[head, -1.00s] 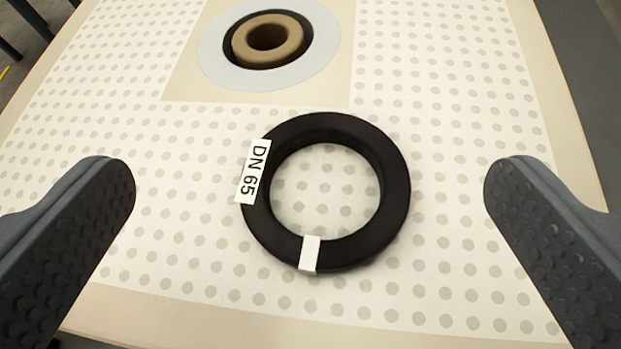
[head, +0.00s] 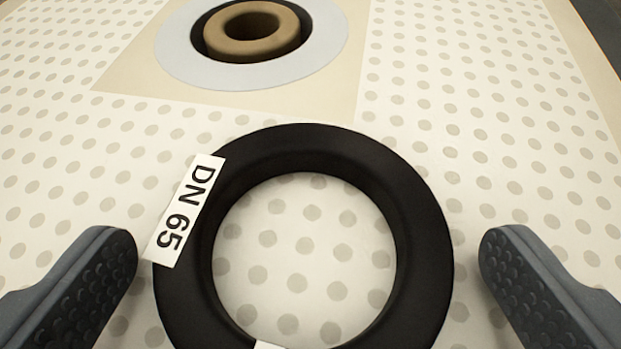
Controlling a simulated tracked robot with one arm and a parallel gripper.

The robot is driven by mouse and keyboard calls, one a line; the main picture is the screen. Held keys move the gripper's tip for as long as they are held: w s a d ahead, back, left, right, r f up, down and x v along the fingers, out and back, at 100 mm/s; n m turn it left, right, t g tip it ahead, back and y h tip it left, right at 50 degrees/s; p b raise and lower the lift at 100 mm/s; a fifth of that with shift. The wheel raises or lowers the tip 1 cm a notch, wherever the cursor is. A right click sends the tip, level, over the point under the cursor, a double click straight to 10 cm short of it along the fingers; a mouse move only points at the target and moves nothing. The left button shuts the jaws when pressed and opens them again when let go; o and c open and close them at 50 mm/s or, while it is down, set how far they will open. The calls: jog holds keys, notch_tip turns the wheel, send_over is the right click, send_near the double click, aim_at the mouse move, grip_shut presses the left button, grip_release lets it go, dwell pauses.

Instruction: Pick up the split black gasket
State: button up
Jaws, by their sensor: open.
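The black gasket (head: 425,240) lies flat on the dotted filter cloth, in the lower middle of the head view. It carries a white label (head: 185,211) reading DN 65 on its left side. A small white mark (head: 268,345) sits on its near part, mostly cut off by the bottom edge. I cannot make out a split in the ring. My gripper (head: 308,255) is open, with one dark finger left and one right of the gasket. Neither finger visibly touches it.
The dotted cloth (head: 475,130) spreads around the gasket and is clear on the right. Beyond the gasket, a plain beige patch (head: 130,80) holds a pale grey ring (head: 180,62) around a dark opening with a brown ring (head: 245,46) in it.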

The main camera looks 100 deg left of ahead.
jog(key=shift+a+f, duration=0.1)
jog(key=shift+a, duration=0.2)
jog(key=c, duration=0.9)
